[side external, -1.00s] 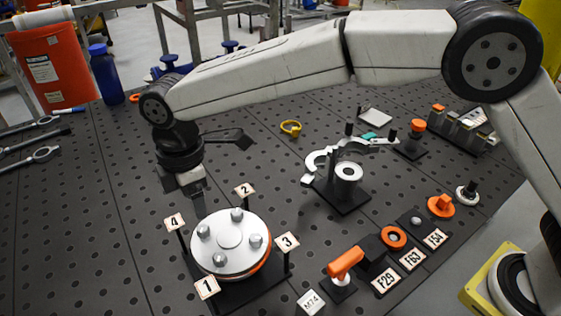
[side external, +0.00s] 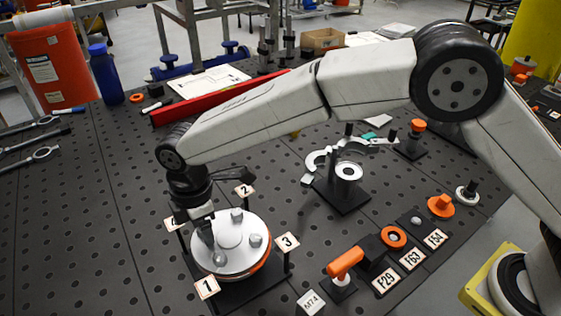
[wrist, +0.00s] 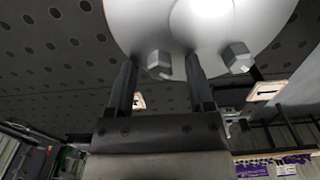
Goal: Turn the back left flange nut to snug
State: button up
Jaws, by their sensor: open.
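The round pale flange (side external: 232,268) sits on a dark stand with numbered tags around it. In the side external view, the nut near tag 2 (side external: 237,215) and the nut near tag 3 (side external: 255,240) are plain. My gripper (side external: 213,248) points down over the left part of the flange and hides much of the nuts there. In the wrist view my gripper (wrist: 161,62) is open, with one silver hex nut (wrist: 159,66) between its fingertips, gaps showing on both sides. Another nut (wrist: 238,58) is outside the right finger.
Tag 1 (side external: 207,288) and tag 3 (side external: 288,242) stand up beside the flange. An orange-handled part (side external: 345,263) and labelled blocks lie to the right. A silver clamp fixture (side external: 348,172) stands behind them.

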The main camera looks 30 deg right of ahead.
grip_shut()
